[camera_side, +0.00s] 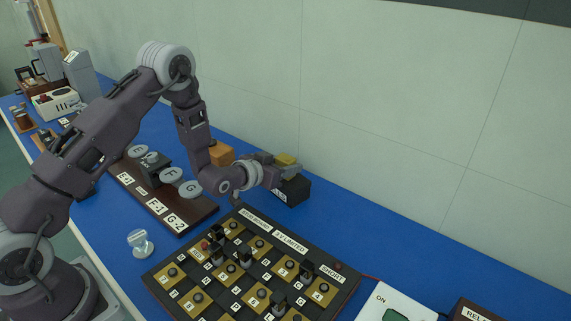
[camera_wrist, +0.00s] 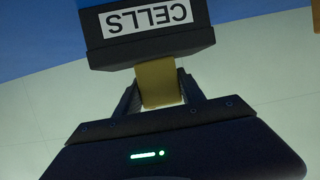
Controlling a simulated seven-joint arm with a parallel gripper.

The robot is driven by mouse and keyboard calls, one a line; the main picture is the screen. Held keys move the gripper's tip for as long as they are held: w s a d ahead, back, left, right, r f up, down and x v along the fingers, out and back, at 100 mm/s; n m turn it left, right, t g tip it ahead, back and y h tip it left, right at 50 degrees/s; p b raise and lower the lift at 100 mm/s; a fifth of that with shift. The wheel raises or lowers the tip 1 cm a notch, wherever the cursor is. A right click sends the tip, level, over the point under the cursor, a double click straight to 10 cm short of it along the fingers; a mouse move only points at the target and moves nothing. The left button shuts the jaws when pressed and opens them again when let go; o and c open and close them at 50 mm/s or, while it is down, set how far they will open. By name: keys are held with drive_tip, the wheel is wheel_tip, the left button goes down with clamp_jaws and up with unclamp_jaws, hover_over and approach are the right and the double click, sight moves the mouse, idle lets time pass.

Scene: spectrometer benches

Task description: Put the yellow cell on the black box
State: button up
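The yellow cell (camera_side: 286,159) is a small yellow block at the end of my arm in the side view. It also shows in the wrist view (camera_wrist: 158,84), between the two fingers of my gripper (camera_wrist: 160,92). The fingers lie against its two sides, so my gripper (camera_side: 287,168) is shut on it. The black box (camera_side: 296,191) stands on the blue bench just below the cell. Its label, upside down in the wrist view, reads "CELLS" (camera_wrist: 150,20). The cell's far end is at the box's edge in the wrist view. I cannot tell whether they touch.
An orange block (camera_side: 220,153) stands behind my wrist. A black board (camera_side: 250,270) with yellow squares and knobs lies in front of the box. A brown rack (camera_side: 185,220) with grey discs is to the left. The blue bench right of the box is clear.

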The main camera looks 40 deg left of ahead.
drive_tip(key=o, duration=0.4)
drive_tip(key=shift+c, duration=0.2)
drive_tip(key=shift+r, duration=0.15)
drive_tip(key=v, duration=1.2)
drive_tip(key=s+d+r+g, duration=0.1)
drive_tip(key=s+r+g, duration=0.1)
drive_tip(key=s+r, duration=0.35)
drive_tip(key=s+d+r+g, duration=0.1)
drive_tip(key=s+r+g, duration=0.15)
drive_tip(key=r, duration=0.55)
drive_tip(key=s+d+r+g, duration=0.1)
drive_tip(key=s+g, duration=0.1)
drive_tip(key=s, duration=0.9)
drive_tip(key=s+d+r+g, duration=0.1)
drive_tip(key=s+r+g, duration=0.1)
drive_tip(key=s, duration=0.9)
drive_tip(key=shift+d+r, duration=0.25)
drive_tip(key=shift+d, duration=0.1)
